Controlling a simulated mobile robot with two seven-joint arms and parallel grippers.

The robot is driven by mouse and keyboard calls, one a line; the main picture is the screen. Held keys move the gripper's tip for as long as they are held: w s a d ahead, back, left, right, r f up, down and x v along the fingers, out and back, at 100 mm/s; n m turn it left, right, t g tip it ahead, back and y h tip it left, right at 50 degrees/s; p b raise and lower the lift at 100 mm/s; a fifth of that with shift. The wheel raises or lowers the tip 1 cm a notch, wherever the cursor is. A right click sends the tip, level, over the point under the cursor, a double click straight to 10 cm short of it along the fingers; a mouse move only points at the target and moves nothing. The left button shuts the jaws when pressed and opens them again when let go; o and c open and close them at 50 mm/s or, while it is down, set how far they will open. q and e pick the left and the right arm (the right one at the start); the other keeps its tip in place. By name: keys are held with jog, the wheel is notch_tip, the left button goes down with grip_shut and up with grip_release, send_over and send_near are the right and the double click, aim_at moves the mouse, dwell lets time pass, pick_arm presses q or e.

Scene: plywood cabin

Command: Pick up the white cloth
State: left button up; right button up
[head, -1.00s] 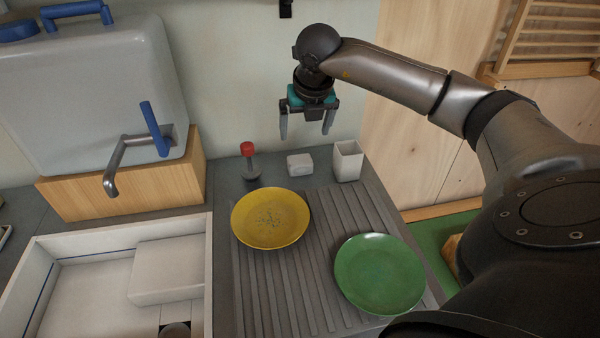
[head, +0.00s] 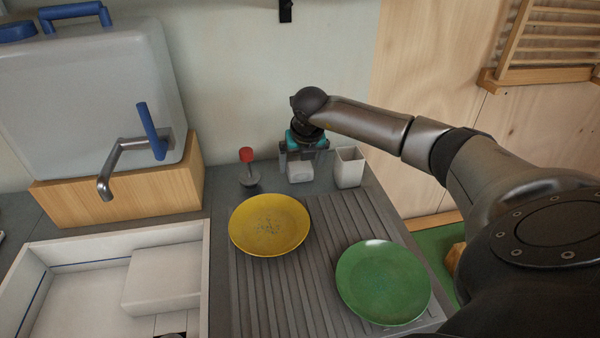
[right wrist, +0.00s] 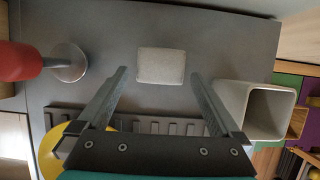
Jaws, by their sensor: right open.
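The white cloth (head: 300,172) looks like a small folded white block on the grey counter near the back wall. My right gripper (head: 301,164) points down over it with its jaws open, one finger on each side as the head view shows. In the right wrist view the cloth (right wrist: 161,64) lies between the lines of the two fingers, at or just past the fingertips (right wrist: 158,75), with a gap on both sides. I cannot tell how far above the counter the tips are. My left gripper is not in view.
A red-topped brush (head: 247,168) stands left of the cloth, and a white square cup (head: 348,168) stands close on its right. A yellow plate (head: 269,226) and a green plate (head: 383,283) lie on the ribbed drainer in front. A white sink (head: 206,285) is at left.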

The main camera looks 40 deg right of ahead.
aim_at(301, 167)
jog(key=shift+x, duration=1.6)
jog(key=shift+r, duration=0.1)
jog(key=c, duration=1.2)
